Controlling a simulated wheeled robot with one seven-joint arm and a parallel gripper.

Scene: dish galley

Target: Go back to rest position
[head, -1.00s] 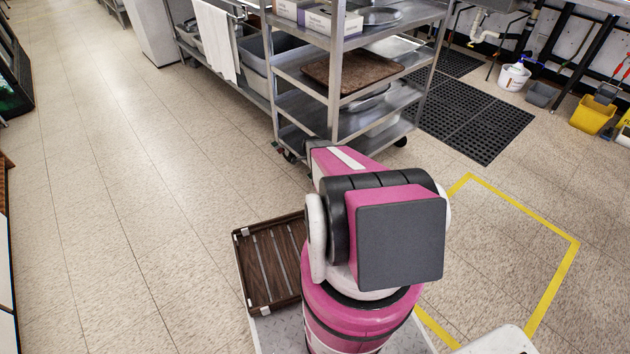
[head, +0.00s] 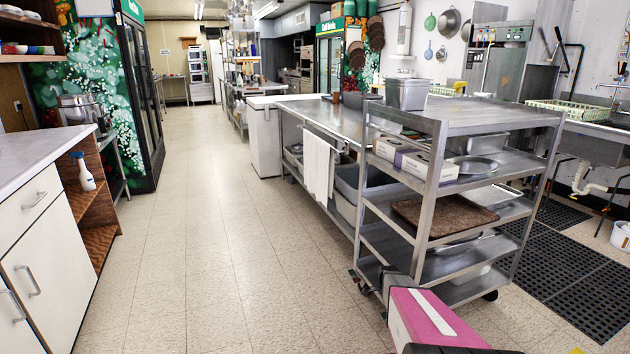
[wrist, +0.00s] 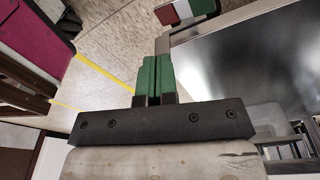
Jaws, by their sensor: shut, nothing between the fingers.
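My gripper (wrist: 154,80) shows in the wrist view with its two green fingers together and nothing between them. A broad shiny grey metal surface (wrist: 245,70) fills the right of that view, beside the fingers; I cannot tell the gap. In the head view, only a pink and dark part of my arm shows at the bottom edge, in front of the cart; the fingers cannot be made out there.
A steel shelf cart (head: 450,120) with boxes and a baking sheet (head: 445,215) stands close ahead, right of centre. A white-doored counter (head: 40,250) is at left. The tiled aisle (head: 200,220) between is clear. Black mats (head: 575,265) lie at right.

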